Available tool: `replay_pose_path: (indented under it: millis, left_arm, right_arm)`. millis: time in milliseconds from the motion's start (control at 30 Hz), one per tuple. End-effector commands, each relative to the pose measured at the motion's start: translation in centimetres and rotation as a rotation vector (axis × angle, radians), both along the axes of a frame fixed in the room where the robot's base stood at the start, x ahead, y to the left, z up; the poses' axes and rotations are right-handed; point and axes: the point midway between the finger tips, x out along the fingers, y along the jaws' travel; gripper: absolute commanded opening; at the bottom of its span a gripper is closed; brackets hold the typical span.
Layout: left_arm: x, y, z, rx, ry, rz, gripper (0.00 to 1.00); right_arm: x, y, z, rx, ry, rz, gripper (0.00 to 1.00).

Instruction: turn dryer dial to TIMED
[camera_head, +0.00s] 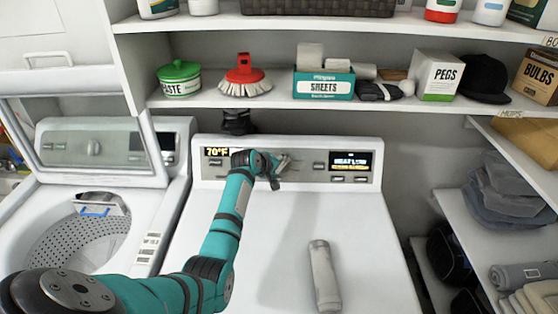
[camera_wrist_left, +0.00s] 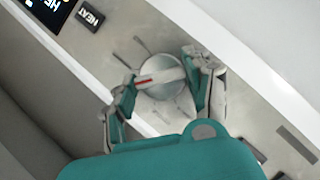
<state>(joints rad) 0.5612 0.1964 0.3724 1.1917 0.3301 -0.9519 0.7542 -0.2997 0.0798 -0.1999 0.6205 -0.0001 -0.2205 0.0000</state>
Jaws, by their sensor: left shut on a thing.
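The dryer dial (camera_wrist_left: 162,80) is a round silver knob with a red pointer line. In the left wrist view it sits between the two fingers of my left gripper (camera_wrist_left: 163,88), which is shut on it. In the head view my left gripper (camera_head: 277,165) is at the dryer's control panel (camera_head: 304,168) and hides most of the dial. The labels around the dial are too small or hidden to read. The dryer (camera_head: 282,235) is white, with lit displays at both ends of its panel. My right gripper is not in view.
A grey rolled cloth (camera_head: 324,275) lies on the dryer top. An open washer (camera_head: 75,225) stands to the left. A shelf above holds a SHEETS box (camera_head: 324,84), a brush (camera_head: 244,75) and a PEGS box (camera_head: 436,75). Side shelves at right hold folded cloths (camera_head: 510,195).

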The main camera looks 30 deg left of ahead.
Motion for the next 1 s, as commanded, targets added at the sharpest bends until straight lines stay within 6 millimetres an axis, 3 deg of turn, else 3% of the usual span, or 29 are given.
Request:
replay_pose_path:
  millis: [33,400,1000]
  left_arm:
    - [0.0,-0.1,0.4,0.037,0.028,-0.022,0.19]
    - [0.1,-0.3,0.3,0.306,0.195,-0.172,0.19]
    - [0.2,-0.5,-0.1,0.742,0.463,-0.411,0.19]
  right_arm:
    - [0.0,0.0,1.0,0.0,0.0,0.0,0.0]
    - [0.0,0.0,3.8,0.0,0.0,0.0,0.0]
    - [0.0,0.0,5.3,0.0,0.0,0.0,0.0]
